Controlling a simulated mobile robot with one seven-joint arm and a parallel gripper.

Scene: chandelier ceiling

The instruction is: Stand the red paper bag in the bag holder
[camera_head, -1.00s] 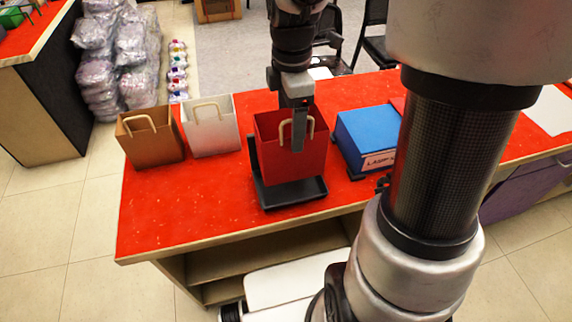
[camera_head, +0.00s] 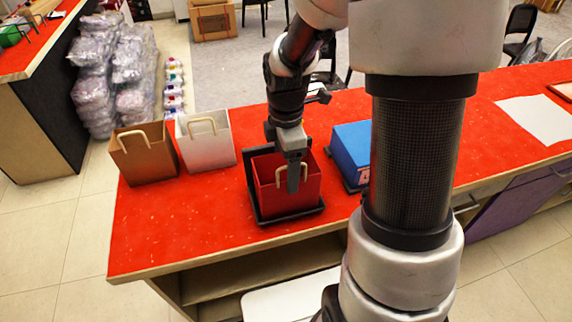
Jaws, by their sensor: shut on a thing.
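The red paper bag (camera_head: 303,203) is upright, with its base down inside the black bag holder (camera_head: 285,216) on the red counter. The holder's rim shows in front of the bag and its back plate shows behind the bag's left side. My gripper (camera_head: 293,178) comes down from above at the bag's front side and is shut on the bag near its tan handle. The fingers cover part of the front panel and handle. Whether the base touches the holder's floor is hidden.
A brown bag (camera_head: 148,160) and a white bag (camera_head: 207,150) stand to the left on the counter (camera_head: 175,232). A blue box (camera_head: 350,150) is close on the right, partly behind my arm. The front left counter is clear.

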